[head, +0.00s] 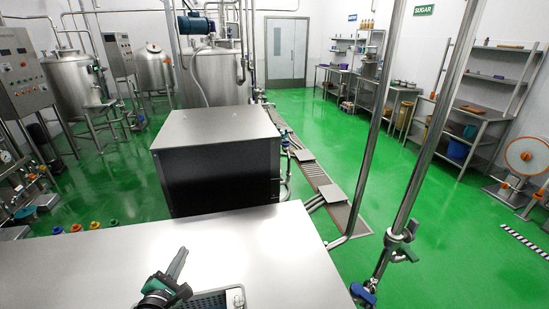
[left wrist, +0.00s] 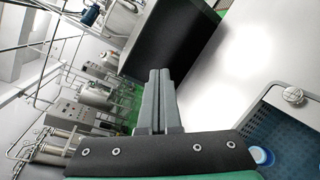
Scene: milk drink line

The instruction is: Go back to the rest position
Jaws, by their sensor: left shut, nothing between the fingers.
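My left gripper (head: 178,263) is at the bottom of the head view, above the steel table (head: 245,250). Its grey fingers point up and to the right and nothing is between them. In the left wrist view the fingers (left wrist: 159,82) are shut together, with the black gripper body below them. My right gripper is not in view.
A blue crate (left wrist: 282,118) with a blue-capped item (left wrist: 262,156) is at the right of the left wrist view. A dark steel-topped box (head: 218,165) stands beyond the table. Steel pipes (head: 425,140) rise to the right.

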